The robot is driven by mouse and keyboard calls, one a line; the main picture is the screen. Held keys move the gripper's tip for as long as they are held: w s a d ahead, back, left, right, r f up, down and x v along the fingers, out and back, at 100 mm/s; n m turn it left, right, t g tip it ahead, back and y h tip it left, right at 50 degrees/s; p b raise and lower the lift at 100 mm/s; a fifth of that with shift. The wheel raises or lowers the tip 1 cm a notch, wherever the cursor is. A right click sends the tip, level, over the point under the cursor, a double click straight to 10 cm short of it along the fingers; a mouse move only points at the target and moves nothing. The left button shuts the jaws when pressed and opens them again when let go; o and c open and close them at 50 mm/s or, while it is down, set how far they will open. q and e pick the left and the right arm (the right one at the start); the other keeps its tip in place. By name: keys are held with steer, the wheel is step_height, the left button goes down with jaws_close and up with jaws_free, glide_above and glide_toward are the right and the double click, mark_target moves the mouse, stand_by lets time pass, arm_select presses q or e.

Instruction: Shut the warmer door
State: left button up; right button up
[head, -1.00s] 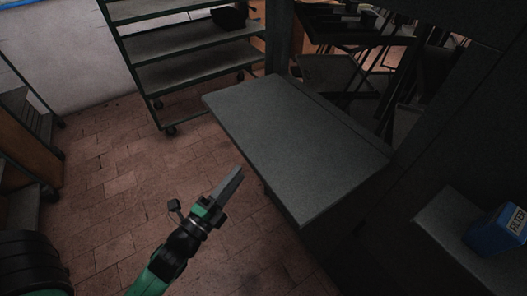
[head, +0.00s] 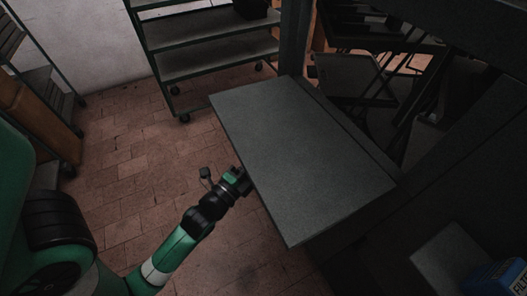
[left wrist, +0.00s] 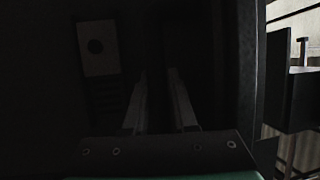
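The warmer door (head: 300,150) is a flat dark grey panel standing open, lying roughly level and jutting out from the dark frame on the right. My left gripper (head: 241,181) is at the door's left edge in the head view. Its fingers are hidden beneath the panel, and I cannot tell whether they touch it. In the left wrist view its two fingers (left wrist: 160,105) show as pale strips in deep shadow. Their gap is too dark to judge. My right gripper is not in view.
A wheeled shelf rack (head: 210,60) stands at the back, with another rack (head: 45,100) at far left. A blue container (head: 497,277) sits lower right. Brick floor (head: 130,170) left of the door is clear.

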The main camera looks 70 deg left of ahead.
arm_select(q)
jaws_close()
stand_by(1.2)
